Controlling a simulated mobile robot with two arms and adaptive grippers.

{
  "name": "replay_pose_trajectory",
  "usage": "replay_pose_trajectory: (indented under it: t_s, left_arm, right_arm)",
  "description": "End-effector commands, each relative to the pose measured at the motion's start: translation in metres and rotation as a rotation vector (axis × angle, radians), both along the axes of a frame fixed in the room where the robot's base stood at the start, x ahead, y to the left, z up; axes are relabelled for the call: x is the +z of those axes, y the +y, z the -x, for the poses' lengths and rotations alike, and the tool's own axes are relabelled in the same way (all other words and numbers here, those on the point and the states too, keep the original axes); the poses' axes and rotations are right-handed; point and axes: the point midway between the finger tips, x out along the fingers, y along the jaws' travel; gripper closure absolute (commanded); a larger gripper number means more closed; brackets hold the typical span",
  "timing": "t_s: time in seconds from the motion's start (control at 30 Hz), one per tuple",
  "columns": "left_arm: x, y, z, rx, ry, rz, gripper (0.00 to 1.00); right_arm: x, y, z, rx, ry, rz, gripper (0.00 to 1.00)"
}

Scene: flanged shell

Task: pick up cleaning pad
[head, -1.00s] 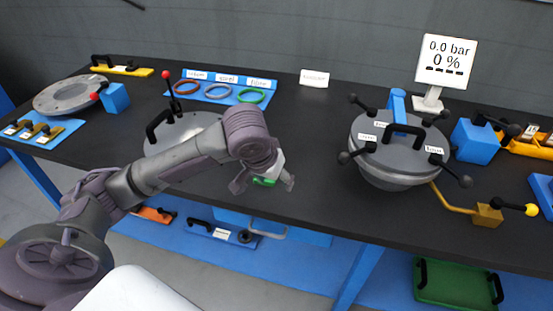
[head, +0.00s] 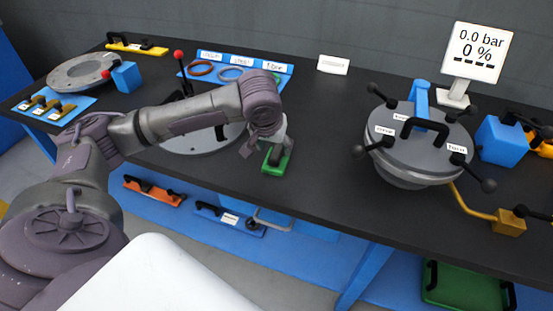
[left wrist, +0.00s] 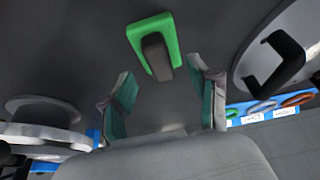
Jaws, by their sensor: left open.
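My right gripper is not in view.
The flanged grey vessel (head: 425,150) with several black knobs stands to the right. A grey plate (head: 205,140) with a black handle lies left of the pad, partly behind my arm. Coloured rings on a blue tray (head: 232,88) lie behind. Bench between pad and vessel is clear.

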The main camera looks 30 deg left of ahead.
Motion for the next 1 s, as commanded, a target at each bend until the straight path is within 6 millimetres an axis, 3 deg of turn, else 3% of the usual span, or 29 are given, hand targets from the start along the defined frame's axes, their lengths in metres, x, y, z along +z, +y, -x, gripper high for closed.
replay_pose_trajectory:
  t_s: [0.3,0.6,0.93,1.0]
  left_arm:
    - [-0.038,0.006,-0.021,0.000,0.000,0.000,0.40]
    - [-0.042,0.006,-0.022,-0.001,0.000,0.000,0.41]
    - [-0.042,0.006,-0.021,-0.001,0.000,0.000,0.96]
    - [-0.042,0.006,-0.022,-0.001,0.000,0.000,1.00]
  right_arm:
    - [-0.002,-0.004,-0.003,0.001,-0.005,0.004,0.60]
    - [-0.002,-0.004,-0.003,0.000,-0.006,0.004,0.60]
    - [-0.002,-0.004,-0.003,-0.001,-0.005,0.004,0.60]
    - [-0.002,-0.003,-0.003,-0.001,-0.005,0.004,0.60]
